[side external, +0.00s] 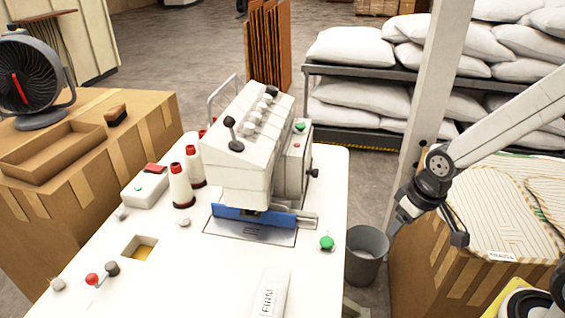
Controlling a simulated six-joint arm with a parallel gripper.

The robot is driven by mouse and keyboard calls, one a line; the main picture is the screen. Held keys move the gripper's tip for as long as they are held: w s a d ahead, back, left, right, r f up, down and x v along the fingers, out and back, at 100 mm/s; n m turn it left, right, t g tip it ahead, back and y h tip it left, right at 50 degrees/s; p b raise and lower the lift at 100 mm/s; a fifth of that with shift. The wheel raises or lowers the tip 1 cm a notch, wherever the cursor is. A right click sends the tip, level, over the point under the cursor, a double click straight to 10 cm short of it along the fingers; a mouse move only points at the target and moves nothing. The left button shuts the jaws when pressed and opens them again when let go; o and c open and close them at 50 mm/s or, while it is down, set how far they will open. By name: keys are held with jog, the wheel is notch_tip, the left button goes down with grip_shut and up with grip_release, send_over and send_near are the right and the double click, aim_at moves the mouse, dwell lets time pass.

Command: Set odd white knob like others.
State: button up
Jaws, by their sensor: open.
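A white sewing machine (238,172) stands on a white table. A row of several small white knobs (254,115) runs along its sloped top, with dark gaps or marks beside them. They are too small to tell which one is set differently. My gripper (427,231) is at the right, beyond the table's right edge and well apart from the machine. Its dark fingers are spread, with nothing seen between them.
Thread cones (180,187) stand left of the machine. A green knob (327,243) is at the table's right edge. A grey bin (366,255) and a white post (430,95) are close to my gripper. The front of the tabletop has a square opening (139,248).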

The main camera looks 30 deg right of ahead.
jog(key=w+a+r+m, duration=0.1)
jog(key=w+a+r, duration=0.1)
jog(key=w, duration=0.3)
jog(key=w+a+r+m, duration=0.2)
jog(key=w+r, duration=0.2)
jog(key=w, duration=0.2)
jog(key=w+a+r+m+t, duration=0.1)
jog(key=w+a+r, duration=0.2)
jog(key=w, duration=0.2)
jog(key=shift+w+a+r, duration=0.1)
jog(key=shift+w, duration=0.2)
jog(key=m+t+h, duration=0.1)
jog(key=m+t, duration=0.1)
jog(key=m, duration=0.5)
send_near(249, 125)
jog(key=f, duration=0.1)
jog(key=shift+w+f, duration=0.1)
jog(key=shift+w, duration=0.2)
jog(key=shift+n, duration=0.3)
jog(key=shift+x, duration=3.95)
grip_shut()
